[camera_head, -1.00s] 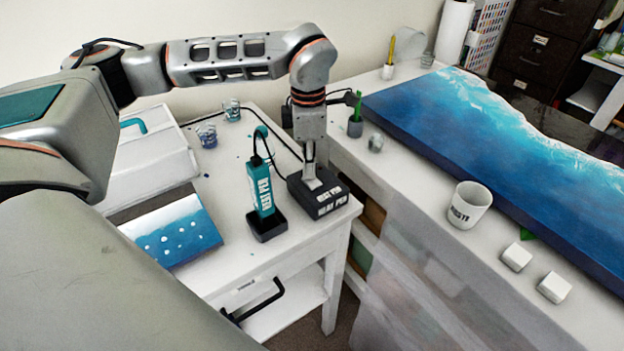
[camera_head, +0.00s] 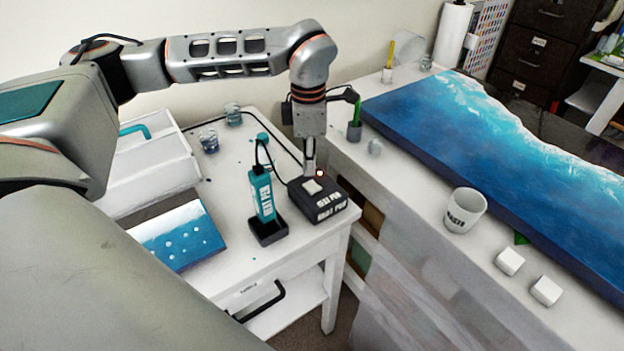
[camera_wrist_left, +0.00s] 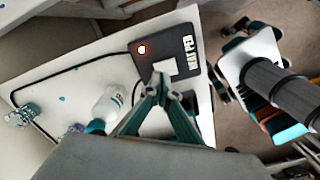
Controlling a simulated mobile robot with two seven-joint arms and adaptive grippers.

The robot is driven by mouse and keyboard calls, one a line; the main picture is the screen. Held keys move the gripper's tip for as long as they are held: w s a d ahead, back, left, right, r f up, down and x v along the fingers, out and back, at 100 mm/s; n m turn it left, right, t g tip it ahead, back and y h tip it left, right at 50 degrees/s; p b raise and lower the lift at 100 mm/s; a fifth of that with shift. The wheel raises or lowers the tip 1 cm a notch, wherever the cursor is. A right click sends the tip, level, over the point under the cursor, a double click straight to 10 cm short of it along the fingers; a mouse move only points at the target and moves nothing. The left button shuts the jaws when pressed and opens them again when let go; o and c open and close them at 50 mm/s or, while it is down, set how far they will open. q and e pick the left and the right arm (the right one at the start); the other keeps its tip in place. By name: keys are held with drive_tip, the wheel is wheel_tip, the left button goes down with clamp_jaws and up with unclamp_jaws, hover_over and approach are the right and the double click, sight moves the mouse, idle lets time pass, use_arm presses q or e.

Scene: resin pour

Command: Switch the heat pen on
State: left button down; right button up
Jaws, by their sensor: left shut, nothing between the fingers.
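The heat pen (camera_head: 263,195) is teal with a white label and stands upright in a black holder (camera_head: 268,233) on the small white table. Beside it is the black heat pen control box (camera_head: 328,206), which also shows in the left wrist view (camera_wrist_left: 187,50). A white switch (camera_head: 312,187) sits on its top, and a small light (camera_head: 320,173) there glows; the light also shows in the left wrist view (camera_wrist_left: 141,49). My left gripper (camera_head: 310,174) is shut and empty, pointing down just above the box by the switch. My right gripper is out of view.
A blue-and-white panel (camera_head: 180,236) and a white case (camera_head: 150,168) are at the table's left. Small jars (camera_head: 209,141) stand at the back. The bench at right holds a large blue resin panel (camera_head: 490,140), a white cup (camera_head: 465,210) and white blocks (camera_head: 510,261).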

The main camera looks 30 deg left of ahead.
sight(309, 184)
use_arm(q)
drive_tip(key=shift+r+p, duration=0.5)
drive_tip(key=shift+r, duration=1.35)
